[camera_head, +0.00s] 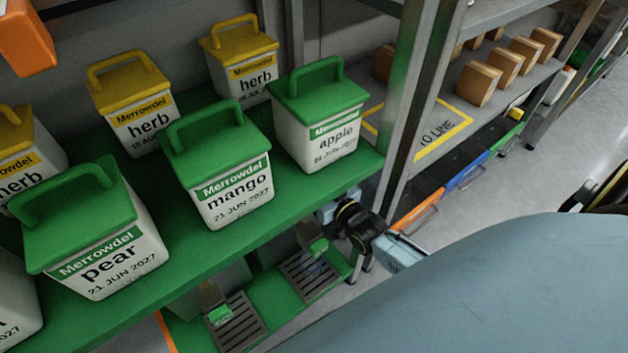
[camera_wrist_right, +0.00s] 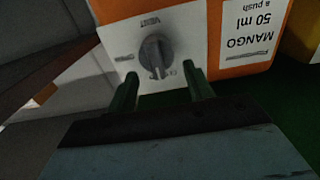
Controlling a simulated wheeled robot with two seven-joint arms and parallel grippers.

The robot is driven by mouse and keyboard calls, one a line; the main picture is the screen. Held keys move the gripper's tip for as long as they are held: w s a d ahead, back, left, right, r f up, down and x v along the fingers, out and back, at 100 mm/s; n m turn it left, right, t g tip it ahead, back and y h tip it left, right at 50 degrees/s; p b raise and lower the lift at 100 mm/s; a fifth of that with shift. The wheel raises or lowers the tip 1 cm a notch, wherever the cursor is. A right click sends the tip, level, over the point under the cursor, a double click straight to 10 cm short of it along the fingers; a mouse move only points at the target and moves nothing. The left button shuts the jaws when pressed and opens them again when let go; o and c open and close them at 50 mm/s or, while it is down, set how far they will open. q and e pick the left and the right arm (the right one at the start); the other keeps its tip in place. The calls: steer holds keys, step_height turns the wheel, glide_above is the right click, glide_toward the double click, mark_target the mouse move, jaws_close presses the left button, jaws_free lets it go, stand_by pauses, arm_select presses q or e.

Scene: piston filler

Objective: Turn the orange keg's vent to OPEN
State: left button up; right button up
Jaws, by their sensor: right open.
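The orange keg (camera_wrist_right: 242,72) fills the upper part of the right wrist view, which appears upside down. Its white label (camera_wrist_right: 252,30) reads MANGO, 50 ml a push. The grey vent knob (camera_wrist_right: 154,50) sits on a white plate marked VENT (camera_wrist_right: 120,34). Its ridge runs nearly up and down in that picture; the small position markings are too blurred to read. My right gripper (camera_wrist_right: 162,84) is open, its two green fingers apart below the knob, with nothing between them. In the head view its wrist is by the lower shelf; its fingertips are unclear. My left gripper is not in view.
The green upper shelf (camera_head: 285,207) holds several tubs, including mango (camera_head: 228,190), apple (camera_head: 318,135) and pear (camera_head: 105,255). Slotted drip trays (camera_head: 238,322) lie below it. A metal post (camera_head: 412,110) stands close to my right wrist.

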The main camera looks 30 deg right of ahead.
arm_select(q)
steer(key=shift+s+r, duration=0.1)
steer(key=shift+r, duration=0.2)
arm_select(e)
steer(key=shift+w, duration=0.4)
steer(key=shift+s, duration=0.1)
steer(key=c, duration=1.1)
steer(key=shift+o, duration=0.2)
